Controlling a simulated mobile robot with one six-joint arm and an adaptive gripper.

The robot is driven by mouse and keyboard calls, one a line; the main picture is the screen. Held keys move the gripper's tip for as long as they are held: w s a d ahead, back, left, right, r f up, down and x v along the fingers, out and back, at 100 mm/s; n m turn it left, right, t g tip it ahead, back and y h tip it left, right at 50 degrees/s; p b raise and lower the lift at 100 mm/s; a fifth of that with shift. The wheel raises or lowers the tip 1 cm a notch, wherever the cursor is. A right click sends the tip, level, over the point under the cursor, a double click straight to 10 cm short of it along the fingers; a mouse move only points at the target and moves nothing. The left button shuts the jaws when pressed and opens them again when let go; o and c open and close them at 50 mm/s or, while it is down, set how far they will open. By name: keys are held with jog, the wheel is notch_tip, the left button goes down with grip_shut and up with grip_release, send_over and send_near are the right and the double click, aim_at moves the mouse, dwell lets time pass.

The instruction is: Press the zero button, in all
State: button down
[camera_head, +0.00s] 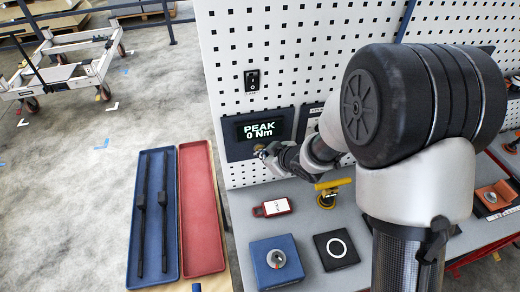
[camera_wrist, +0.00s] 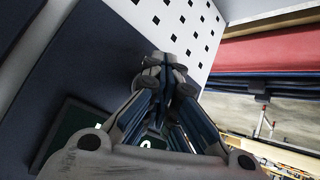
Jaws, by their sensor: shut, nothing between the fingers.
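A dark display unit (camera_head: 229,151) is mounted on the white pegboard. Its screen (camera_head: 262,129) reads "PEAK 0 Nm" in pale letters. In the wrist view the dark housing (camera_wrist: 85,60) fills the left side, with part of the screen (camera_wrist: 68,125) below it. My gripper (camera_head: 263,152) is shut and empty, with its tips at the lower part of the display unit, just below the screen. In the wrist view the closed fingertips (camera_wrist: 165,67) are close against the housing. I cannot make out the zero button; the fingers may hide it. I cannot tell whether the tips touch.
A black rocker switch (camera_head: 252,80) sits above the display. An open blue-and-red case (camera_head: 201,210) lies left.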

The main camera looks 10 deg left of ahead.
jog(key=shift+s, duration=0.1)
jog(key=shift+s+d+b, duration=0.35)
jog(key=shift+s+d, duration=0.05)
jog(key=shift+s, duration=0.35)
jog(key=s, duration=0.1)
jog(key=s+d+b, duration=0.1)
jog(key=s, duration=0.1)
jog(key=s+d, duration=0.1)
jog(key=shift+s+d, duration=0.1)
jog(key=shift+s, duration=0.15)
dwell(0.8)
